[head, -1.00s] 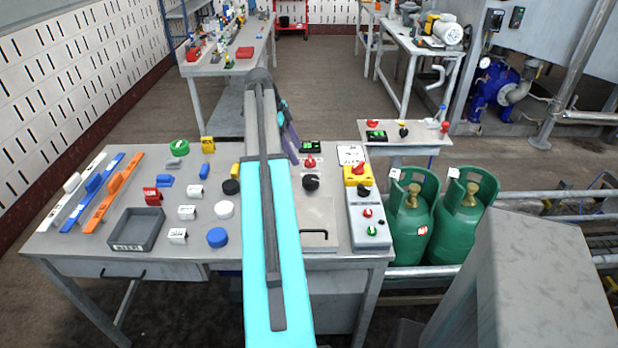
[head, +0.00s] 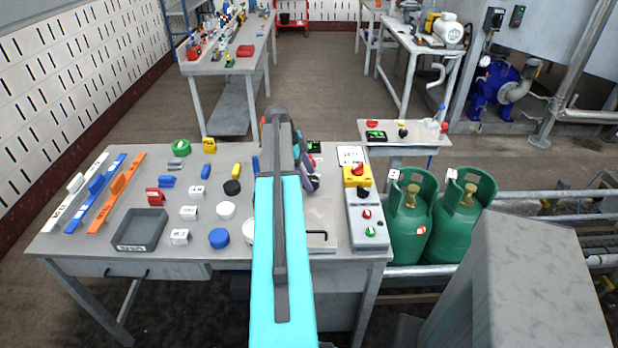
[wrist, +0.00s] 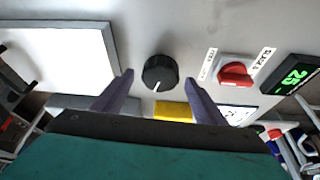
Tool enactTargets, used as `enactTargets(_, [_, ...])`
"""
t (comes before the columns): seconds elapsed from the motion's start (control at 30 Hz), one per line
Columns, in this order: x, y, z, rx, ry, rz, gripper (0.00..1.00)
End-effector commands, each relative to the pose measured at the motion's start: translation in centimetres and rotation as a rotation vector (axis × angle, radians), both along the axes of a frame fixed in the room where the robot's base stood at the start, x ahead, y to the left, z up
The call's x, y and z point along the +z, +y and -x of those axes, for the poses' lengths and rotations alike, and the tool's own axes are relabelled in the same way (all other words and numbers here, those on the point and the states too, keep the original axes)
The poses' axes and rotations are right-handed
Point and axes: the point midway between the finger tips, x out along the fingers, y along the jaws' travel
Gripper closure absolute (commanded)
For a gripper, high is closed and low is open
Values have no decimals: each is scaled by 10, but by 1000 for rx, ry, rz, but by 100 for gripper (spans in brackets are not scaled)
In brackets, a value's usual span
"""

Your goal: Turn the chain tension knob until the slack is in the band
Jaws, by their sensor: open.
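In the wrist view a black round knob (wrist: 160,73) with a white pointer line sits on a light panel. My gripper (wrist: 158,82) is open, with one purple finger to the left of the knob and one to the right, apart from it. A red rotary switch (wrist: 236,72) with small labels is to the right of the knob. Beyond it a black display (wrist: 296,76) shows green digits that look like 25. In the head view my arm hides the knob, and my gripper (head: 310,180) shows only in part beside the arm.
A control box (head: 367,215) with red and green buttons stands at the table's right. A grey tray (head: 140,230), caps and small blocks cover the table's left. Green gas cylinders (head: 408,225) stand right of the table.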

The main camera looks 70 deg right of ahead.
Motion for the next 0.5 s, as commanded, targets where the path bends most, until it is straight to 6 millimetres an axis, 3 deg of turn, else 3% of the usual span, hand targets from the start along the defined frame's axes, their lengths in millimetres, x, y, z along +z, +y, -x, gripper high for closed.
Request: enactTargets(0.5, [-12,-2,5,-1,0,0,35])
